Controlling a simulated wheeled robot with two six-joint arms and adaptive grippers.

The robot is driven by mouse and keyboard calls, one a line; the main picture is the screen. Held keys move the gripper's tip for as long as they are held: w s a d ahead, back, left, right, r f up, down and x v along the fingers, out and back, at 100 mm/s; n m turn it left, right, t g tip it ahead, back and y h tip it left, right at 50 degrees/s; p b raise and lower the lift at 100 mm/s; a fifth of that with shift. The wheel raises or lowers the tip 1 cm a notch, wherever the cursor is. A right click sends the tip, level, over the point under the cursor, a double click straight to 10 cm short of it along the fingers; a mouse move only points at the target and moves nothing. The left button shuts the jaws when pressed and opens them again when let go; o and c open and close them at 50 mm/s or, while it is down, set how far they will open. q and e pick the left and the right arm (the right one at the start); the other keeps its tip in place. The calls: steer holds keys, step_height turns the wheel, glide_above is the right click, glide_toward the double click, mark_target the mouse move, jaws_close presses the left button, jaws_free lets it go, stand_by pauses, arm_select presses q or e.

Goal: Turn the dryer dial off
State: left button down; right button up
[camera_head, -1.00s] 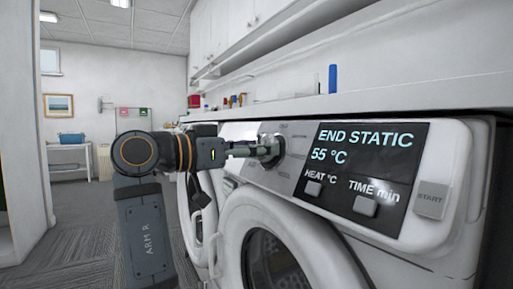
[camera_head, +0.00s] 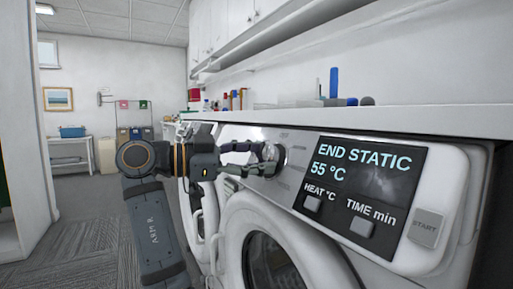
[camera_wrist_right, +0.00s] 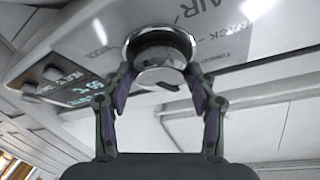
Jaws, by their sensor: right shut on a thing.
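The dryer (camera_head: 440,190) is white and stands at the right in the head view. Its round silver dial (camera_head: 273,153) sits on the panel left of a black display (camera_head: 360,190) reading "END STATIC 55 °C". My right gripper (camera_head: 262,160) reaches in from the left and is shut on the dial. In the right wrist view the two fingers (camera_wrist_right: 158,92) stand on either side of the dial (camera_wrist_right: 160,50), whose rim shows beyond them. Printed labels around the dial are partly cut off or hidden. My left gripper is not in view.
A HEAT button (camera_head: 312,203), a TIME button (camera_head: 361,227) and a START button (camera_head: 425,228) lie right of the dial. The round dryer door (camera_head: 235,225) is below. A shelf (camera_head: 400,119) with bottles runs above. Open carpeted floor (camera_head: 85,245) is at left.

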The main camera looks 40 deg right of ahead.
steer(key=m+g+p, duration=0.1)
steer(key=m, duration=0.2)
steer(key=shift+w+r+y+p, duration=0.1)
steer(key=shift+r+y+p, duration=0.05)
steer(key=shift+y+p, duration=0.25)
steer(key=shift+m, duration=0.4)
steer(key=shift+p, duration=0.3)
steer(key=o, duration=1.1)
steer(key=shift+o, duration=0.2)
